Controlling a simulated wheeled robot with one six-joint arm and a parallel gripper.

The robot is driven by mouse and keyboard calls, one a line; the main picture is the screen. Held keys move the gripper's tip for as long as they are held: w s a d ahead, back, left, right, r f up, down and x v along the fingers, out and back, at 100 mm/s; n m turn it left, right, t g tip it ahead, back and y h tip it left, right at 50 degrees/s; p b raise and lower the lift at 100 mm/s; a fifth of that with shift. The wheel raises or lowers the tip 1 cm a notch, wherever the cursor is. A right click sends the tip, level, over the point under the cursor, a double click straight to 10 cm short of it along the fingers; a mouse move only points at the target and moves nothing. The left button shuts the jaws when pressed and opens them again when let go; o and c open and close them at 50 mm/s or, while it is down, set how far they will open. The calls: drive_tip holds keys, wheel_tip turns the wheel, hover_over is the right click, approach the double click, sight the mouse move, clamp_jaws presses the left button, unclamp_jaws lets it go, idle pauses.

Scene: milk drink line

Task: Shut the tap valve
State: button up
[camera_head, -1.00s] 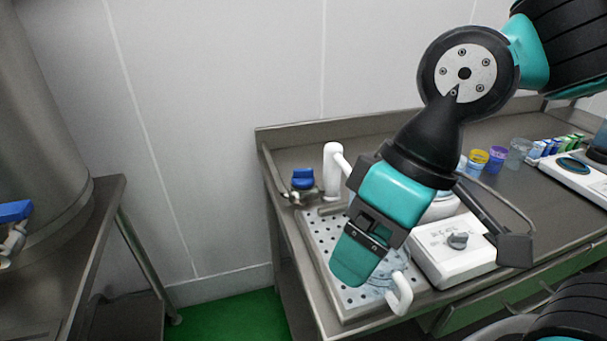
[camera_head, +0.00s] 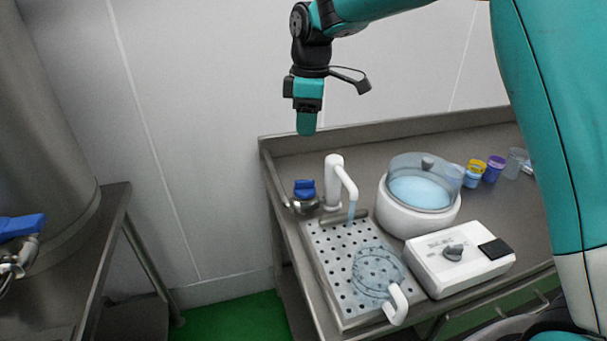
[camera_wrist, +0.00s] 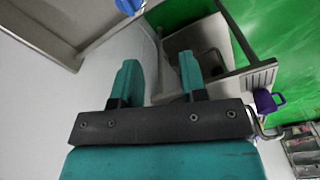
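A blue valve handle (camera_head: 305,188) sits on a steel fitting beside the white tap (camera_head: 335,185) at the counter's back left corner. A pale blue stream shows below the tap's spout. A clear jug (camera_head: 376,272) with a white handle stands on the perforated drip tray (camera_head: 325,262). Another blue handle (camera_head: 20,227) is on a steel fitting at the left edge, by the big tank. My gripper (camera_head: 306,131) points down in the air, above the blue handle in the picture, touching nothing. In the wrist view my gripper (camera_wrist: 160,75) has its fingers apart, with nothing between them.
A white pot with a clear lid (camera_head: 418,205) and a white box with a knob (camera_head: 458,257) stand right of the tray. Small coloured cups (camera_head: 495,168) are further right. A steel table (camera_head: 75,270) is at left. Green floor lies between the table and counter.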

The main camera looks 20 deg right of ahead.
drive_tip(key=n, duration=0.2)
hover_over(304, 181)
wheel_tip(304, 181, down, 2)
drive_tip(key=shift+h, duration=0.3)
wheel_tip(304, 181, down, 18)
drive_tip(key=p, duration=0.4)
drive_tip(key=shift+d, duration=0.1)
drive_tip(key=shift+r, duration=0.1)
drive_tip(key=shift+c, duration=0.2)
clamp_jaws()
